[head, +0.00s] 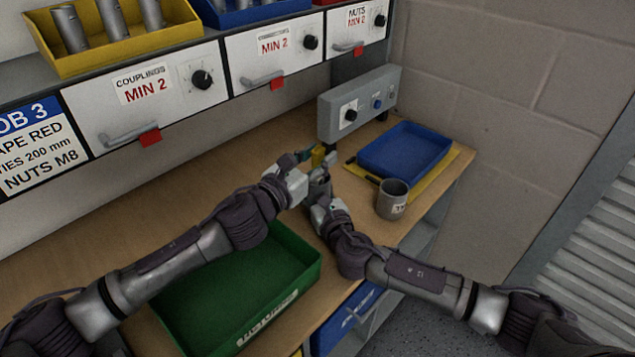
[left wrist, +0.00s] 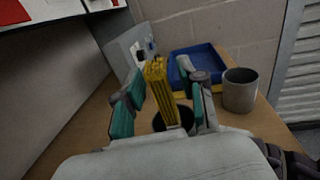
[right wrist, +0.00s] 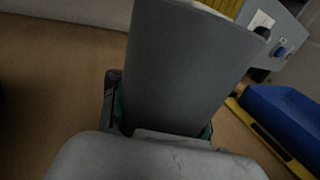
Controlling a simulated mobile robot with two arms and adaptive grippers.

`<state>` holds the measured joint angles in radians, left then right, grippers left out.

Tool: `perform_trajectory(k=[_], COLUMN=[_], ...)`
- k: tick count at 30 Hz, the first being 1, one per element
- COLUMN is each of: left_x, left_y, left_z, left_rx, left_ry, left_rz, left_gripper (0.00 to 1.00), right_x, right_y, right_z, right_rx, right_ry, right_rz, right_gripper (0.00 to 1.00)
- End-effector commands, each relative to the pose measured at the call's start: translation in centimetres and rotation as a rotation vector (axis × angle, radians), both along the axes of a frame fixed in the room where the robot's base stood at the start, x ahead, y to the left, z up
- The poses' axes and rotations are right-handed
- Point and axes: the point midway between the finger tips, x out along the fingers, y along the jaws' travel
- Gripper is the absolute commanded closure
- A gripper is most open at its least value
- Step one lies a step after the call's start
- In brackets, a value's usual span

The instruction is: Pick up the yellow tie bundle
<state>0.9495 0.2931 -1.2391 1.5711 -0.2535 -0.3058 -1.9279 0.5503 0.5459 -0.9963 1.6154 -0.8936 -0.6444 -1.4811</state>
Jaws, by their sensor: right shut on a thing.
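The yellow tie bundle (left wrist: 158,92) stands upright in a dark grey holder (right wrist: 185,70), its top sticking out; its lower end is hidden inside. It also shows small in the head view (head: 318,155). My left gripper (left wrist: 160,88) is open, with one finger on each side of the bundle and a visible gap on the left side. In the head view my left gripper (head: 312,153) is above the holder. My right gripper (right wrist: 162,115) is shut on the holder, which fills the space between its fingers.
A grey mug (head: 392,200) stands right of the grippers. A blue tray (head: 405,150) lies behind it on a yellow board. A grey control box (head: 360,103) stands at the back. A green crate (head: 240,290) is at the front left. Labelled drawers (head: 150,95) hang above the bench.

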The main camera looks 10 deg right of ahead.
Motion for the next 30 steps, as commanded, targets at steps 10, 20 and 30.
perform_trajectory(k=[10,20,30], left_x=[0.0,0.0,0.0], left_y=[0.0,0.0,0.0], left_z=[0.0,0.8,8.9], left_rx=[0.0,0.0,0.001], left_ry=[0.001,-0.003,-0.011], left_rz=[0.0,0.0,-0.001], left_gripper=[1.0,1.0,1.0], right_x=[0.0,0.0,0.0], right_y=[0.0,0.0,0.0], right_z=[0.0,0.0,0.0], right_rx=[0.0,0.0,0.0], right_ry=[0.001,0.001,0.001], right_rz=[0.0,0.0,0.0], right_gripper=[1.0,1.0,1.0])
